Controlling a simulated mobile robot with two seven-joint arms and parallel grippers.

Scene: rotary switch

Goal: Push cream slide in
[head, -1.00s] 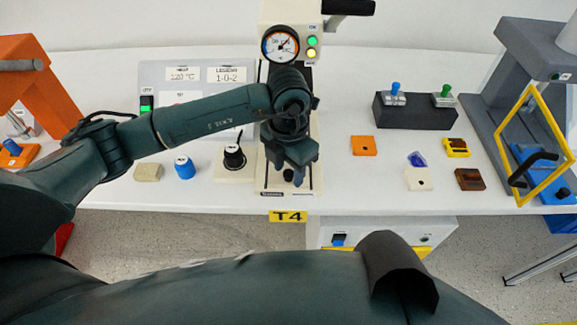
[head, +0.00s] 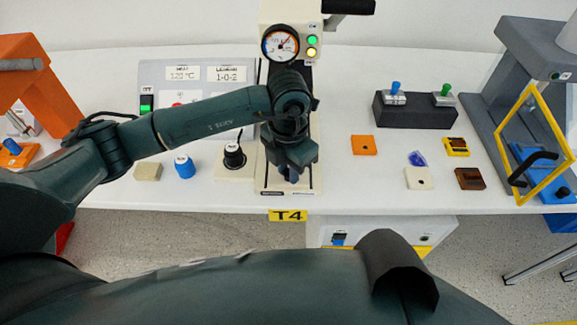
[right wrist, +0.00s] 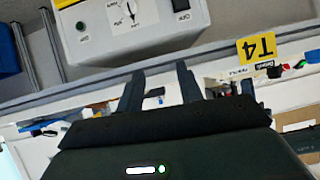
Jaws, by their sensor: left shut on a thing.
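The cream slide (head: 273,184) lies at the front of the cream machine above the yellow T4 label (head: 288,216) in the head view. My left gripper (head: 291,174) is over it, fingers pointing down, shut on the slide's dark knob, which the fingers hide. How far in the slide sits is hard to tell under the gripper and forearm. My right gripper (right wrist: 160,88) shows in the right wrist view with its two fingers apart and nothing between them, below the table edge and the T4 label.
A black knob (head: 234,156) on a cream base and a blue knob (head: 184,167) stand left of the slide. Several small blocks, including an orange one (head: 363,145), lie to the right. A gauge (head: 280,44) with green and yellow lamps is behind.

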